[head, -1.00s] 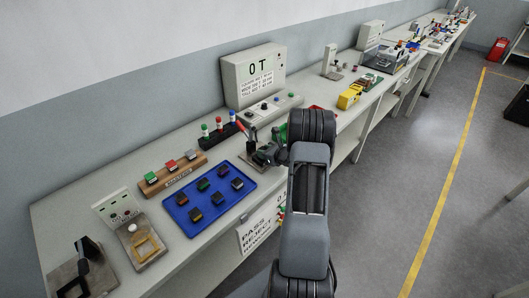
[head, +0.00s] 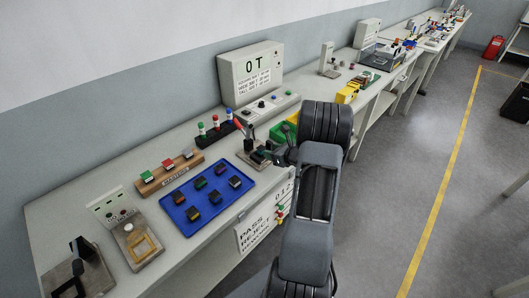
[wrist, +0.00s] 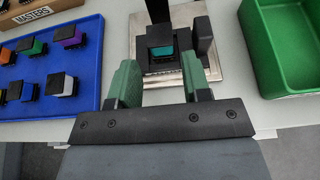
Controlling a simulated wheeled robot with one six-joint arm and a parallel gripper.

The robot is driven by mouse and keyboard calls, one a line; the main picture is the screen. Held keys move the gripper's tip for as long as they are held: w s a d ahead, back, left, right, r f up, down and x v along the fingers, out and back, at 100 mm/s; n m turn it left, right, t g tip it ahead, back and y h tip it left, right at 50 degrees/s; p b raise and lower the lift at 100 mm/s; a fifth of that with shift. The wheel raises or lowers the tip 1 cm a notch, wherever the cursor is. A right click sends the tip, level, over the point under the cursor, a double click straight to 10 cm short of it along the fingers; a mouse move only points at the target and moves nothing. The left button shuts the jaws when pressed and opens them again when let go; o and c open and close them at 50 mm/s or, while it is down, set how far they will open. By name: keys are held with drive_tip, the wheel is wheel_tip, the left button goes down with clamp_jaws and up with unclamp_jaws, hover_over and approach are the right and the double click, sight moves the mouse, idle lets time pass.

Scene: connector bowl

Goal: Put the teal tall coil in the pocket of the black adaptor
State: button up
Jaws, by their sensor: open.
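A teal block (wrist: 160,51), which looks like the teal coil, sits in a black block-shaped holder on a metal plate (wrist: 205,22) in the wrist view. The holder (wrist: 160,38) looks like the black adaptor; how deep the teal piece sits in it I cannot tell. My gripper (wrist: 160,85) has its two green fingers apart, on the near side of the holder, one to either side of it in the picture. Nothing is between the fingertips.
A blue tray (head: 195,214) with several black, colour-topped blocks lies left of the fixture. A green bin (wrist: 300,85) stands close on its right. A wooden masters rack (head: 170,173) and a grey panel box (head: 250,73) stand behind. The red lever (head: 238,127) rises by the plate.

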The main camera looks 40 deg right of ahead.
drive_tip(key=a+v, duration=0.1)
drive_tip(key=v, duration=0.4)
drive_tip(key=w+a+r+m+g+h, duration=0.1)
drive_tip(key=a+r+m+g+h, duration=0.2)
drive_tip(key=r+m, duration=0.5)
drive_tip(key=a+r+m+h, duration=0.4)
drive_tip(key=a+r+m, duration=0.15)
drive_tip(key=m, duration=0.65)
drive_tip(key=s+a+m+g+y, duration=0.4)
drive_tip(key=s+a+m+g, duration=0.2)
drive_tip(key=s+a+m, duration=0.9)
drive_tip(key=a+m, duration=0.3)
drive_tip(key=a, duration=0.1)
drive_tip(key=shift+s+a+y+b, duration=0.3)
drive_tip(key=shift+a+b, duration=0.05)
drive_tip(key=shift+b, duration=0.05)
drive_tip(key=shift+f, duration=0.1)
